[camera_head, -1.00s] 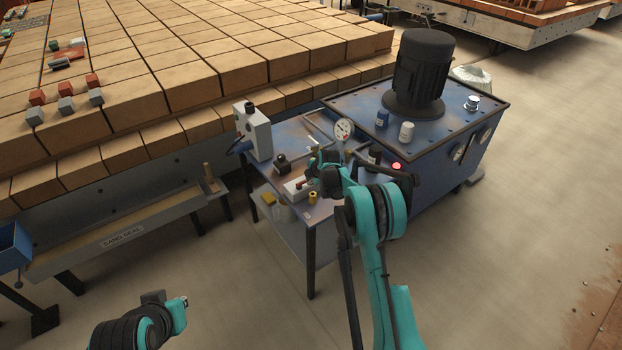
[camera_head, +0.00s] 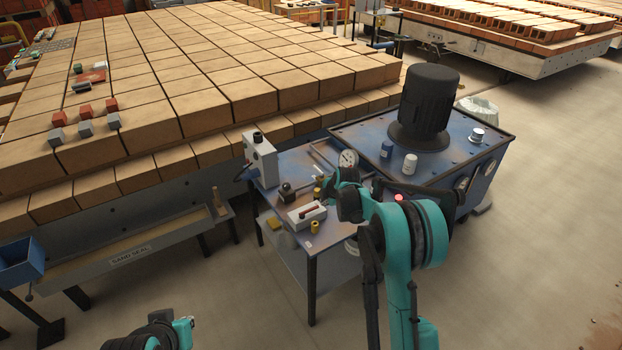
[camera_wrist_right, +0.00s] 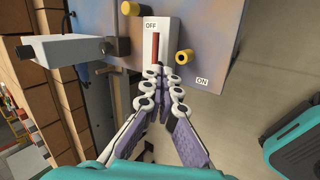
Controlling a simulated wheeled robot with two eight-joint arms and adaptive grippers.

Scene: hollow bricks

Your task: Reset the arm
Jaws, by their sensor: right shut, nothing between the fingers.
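A pale switch box (camera_head: 300,218) with a dark red lever (camera_head: 311,211) sits on the blue work table. In the right wrist view the lever (camera_wrist_right: 155,46) lies along the box (camera_wrist_right: 174,38) beside an OFF label, with an ON label on the table to the right. My right gripper (camera_wrist_right: 160,74) is shut and empty, its fingertips just short of the lever's near end in that view. In the head view the right gripper (camera_head: 328,190) is small and partly hidden by my arm, above and behind the box. Only part of my left arm shows at the bottom left.
A hydraulic unit (camera_head: 453,157) with a black motor (camera_head: 428,100) stands right of the table. A large brick stack (camera_head: 220,90) is behind. The floor at right is clear.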

